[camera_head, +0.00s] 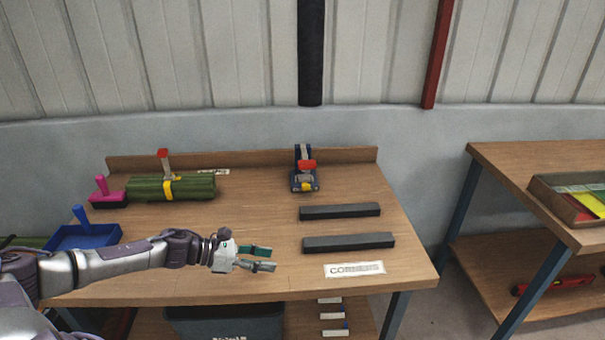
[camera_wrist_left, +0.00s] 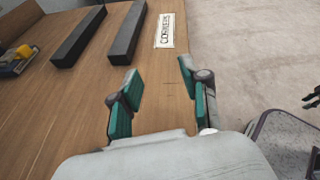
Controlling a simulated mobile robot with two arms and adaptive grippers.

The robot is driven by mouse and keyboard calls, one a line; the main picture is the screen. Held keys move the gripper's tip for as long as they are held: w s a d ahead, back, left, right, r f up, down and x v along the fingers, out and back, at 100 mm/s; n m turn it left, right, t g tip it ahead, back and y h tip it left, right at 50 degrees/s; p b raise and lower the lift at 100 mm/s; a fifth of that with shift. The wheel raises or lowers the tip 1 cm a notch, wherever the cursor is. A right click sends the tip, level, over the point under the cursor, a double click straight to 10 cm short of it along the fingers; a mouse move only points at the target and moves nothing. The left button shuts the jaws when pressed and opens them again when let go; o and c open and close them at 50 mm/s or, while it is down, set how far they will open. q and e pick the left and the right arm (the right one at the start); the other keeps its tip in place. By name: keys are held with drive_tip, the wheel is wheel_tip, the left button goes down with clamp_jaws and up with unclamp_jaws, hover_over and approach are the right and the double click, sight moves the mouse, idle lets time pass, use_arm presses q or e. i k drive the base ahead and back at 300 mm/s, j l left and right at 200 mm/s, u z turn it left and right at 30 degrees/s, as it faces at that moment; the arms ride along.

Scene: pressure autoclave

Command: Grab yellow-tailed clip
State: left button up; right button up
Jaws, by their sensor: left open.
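A small blue and grey device (camera_head: 304,172) with a red top and a yellow part at its near end stands at the back of the workbench. Its yellow end also shows at the left edge of the left wrist view (camera_wrist_left: 23,52). Another yellow piece (camera_head: 169,188) wraps a dark green bundle (camera_head: 195,187), with a red-tipped lever above it. I cannot tell for certain which is the yellow-tailed clip. My left gripper (camera_head: 272,259) is open and empty above the front of the bench, apart from both. Its two green-padded fingers also show in the left wrist view (camera_wrist_left: 160,76).
Two dark bars (camera_head: 340,211) (camera_head: 349,242) and a "CORNERS" label (camera_head: 355,269) lie on the right of the bench (camera_head: 405,265). A pink-handled tool (camera_head: 103,192) and a blue tray (camera_head: 85,236) are at left. A second table (camera_head: 515,185) stands at right.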

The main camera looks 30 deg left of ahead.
sight(304, 179)
drive_tip(key=i+j, duration=0.95)
drive_tip(key=j, duration=0.2)
